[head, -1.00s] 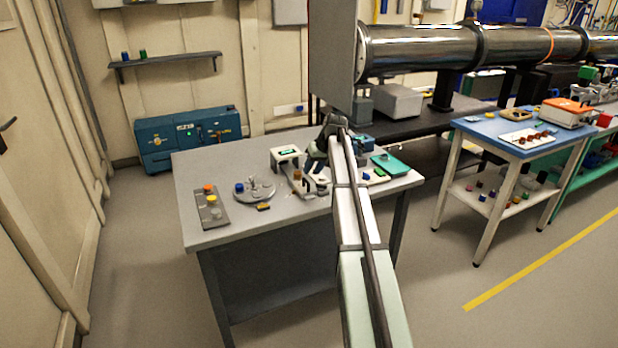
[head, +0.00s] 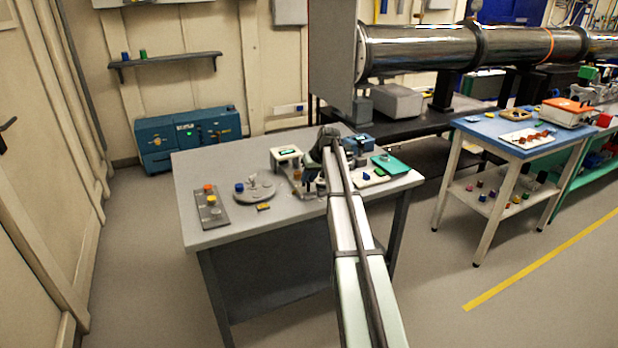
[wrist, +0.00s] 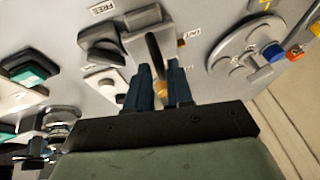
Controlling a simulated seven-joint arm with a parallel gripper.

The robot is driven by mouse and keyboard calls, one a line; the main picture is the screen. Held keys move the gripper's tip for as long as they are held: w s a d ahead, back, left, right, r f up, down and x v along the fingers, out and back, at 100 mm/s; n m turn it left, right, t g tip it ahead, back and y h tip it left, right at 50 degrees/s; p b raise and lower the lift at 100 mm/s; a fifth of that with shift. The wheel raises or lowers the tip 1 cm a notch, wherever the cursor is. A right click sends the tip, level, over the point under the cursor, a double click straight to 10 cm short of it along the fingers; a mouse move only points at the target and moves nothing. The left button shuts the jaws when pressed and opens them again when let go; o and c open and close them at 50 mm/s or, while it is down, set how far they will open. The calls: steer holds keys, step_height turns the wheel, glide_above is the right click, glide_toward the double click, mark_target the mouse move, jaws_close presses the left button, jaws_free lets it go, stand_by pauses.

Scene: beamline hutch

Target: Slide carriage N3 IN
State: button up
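In the wrist view, my gripper (wrist: 161,72) has its two dark blue fingers apart with a narrow gap. Its fingertips are at a grey slotted metal piece (wrist: 150,45) on the grey panel. A tan-orange knob (wrist: 163,88) shows between the fingers; I cannot tell whether they touch it. Labels stand beside the piece; one reads "FREE" (wrist: 102,9), and the other (wrist: 182,42) is too small to read surely. I cannot read N3 on any part. In the head view, my gripper (head: 311,186) points down over the middle of the grey table (head: 250,220), and my arm hides part of the fixtures.
In the head view, a grey plate with coloured buttons (head: 211,212) lies at the table's left.

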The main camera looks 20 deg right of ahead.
jaws_close()
steer(key=w, duration=0.5)
steer(key=shift+s, duration=0.1)
stand_by(0.3)
steer(key=shift+o, duration=1.8)
jaws_free()
steer(key=shift+s+r, duration=0.1)
steer(key=v, duration=1.3)
steer(key=shift+r, duration=0.35)
